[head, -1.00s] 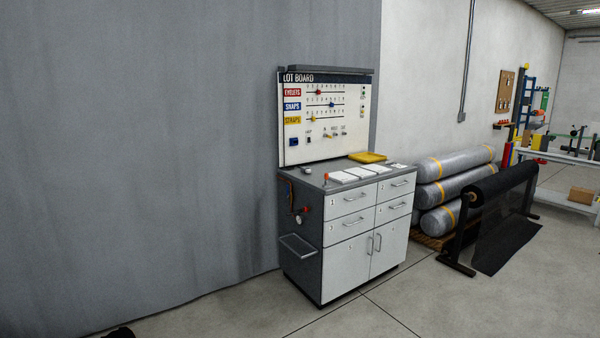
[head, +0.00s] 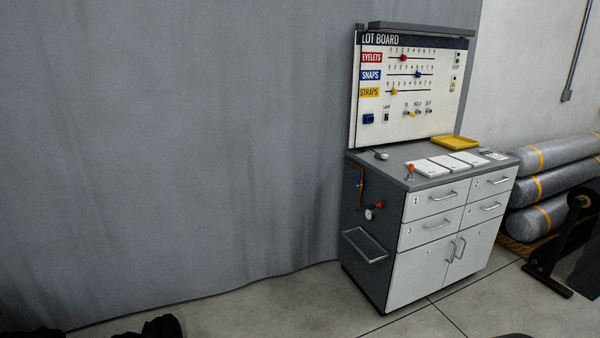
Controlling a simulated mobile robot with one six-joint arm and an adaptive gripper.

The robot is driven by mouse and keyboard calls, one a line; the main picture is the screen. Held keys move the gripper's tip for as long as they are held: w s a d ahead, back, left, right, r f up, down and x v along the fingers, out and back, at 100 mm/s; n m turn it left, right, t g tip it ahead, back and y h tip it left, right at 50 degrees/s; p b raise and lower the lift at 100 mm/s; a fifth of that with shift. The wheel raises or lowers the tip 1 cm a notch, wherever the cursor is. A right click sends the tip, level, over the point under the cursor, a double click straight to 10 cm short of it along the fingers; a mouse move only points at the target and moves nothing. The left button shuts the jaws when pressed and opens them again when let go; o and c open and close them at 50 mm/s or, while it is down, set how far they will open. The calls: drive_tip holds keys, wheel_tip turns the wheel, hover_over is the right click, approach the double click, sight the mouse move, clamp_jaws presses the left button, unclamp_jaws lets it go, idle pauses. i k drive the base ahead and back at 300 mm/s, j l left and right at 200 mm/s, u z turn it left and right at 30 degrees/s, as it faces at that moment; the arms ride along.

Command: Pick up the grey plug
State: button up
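A white cabinet with a grey worktop (head: 395,174) stands right of centre in the head view. A small light-grey piece (head: 380,155) lies at the worktop's back left, below the board. It may be the grey plug, but it is too small to be sure. A blue socket-like part (head: 368,119) is on the lower left of the lot board (head: 430,112), above that piece. My gripper is not in view.
A rail (head: 364,245) and a gauge (head: 368,214) stick out from the cabinet's left side. Wrapped rolls (head: 555,185) lie right. Floor in front is clear.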

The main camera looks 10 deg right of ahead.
sight(380, 154)
drive_tip(key=i, duration=1.05)
drive_tip(key=i+l, duration=0.15)
drive_tip(key=i, duration=0.85)
drive_tip(key=i+z, duration=0.4)
drive_tip(key=i+j+z, duration=0.25)
drive_tip(key=i+z, duration=0.15)
drive_tip(key=i+j+z, duration=1.1)
drive_tip(key=z, duration=0.15)
drive_tip(key=i+j+z, duration=0.3)
drive_tip(key=j+z, duration=0.2)
drive_tip(key=i+j+z, duration=0.2)
drive_tip(key=j+z, duration=0.25)
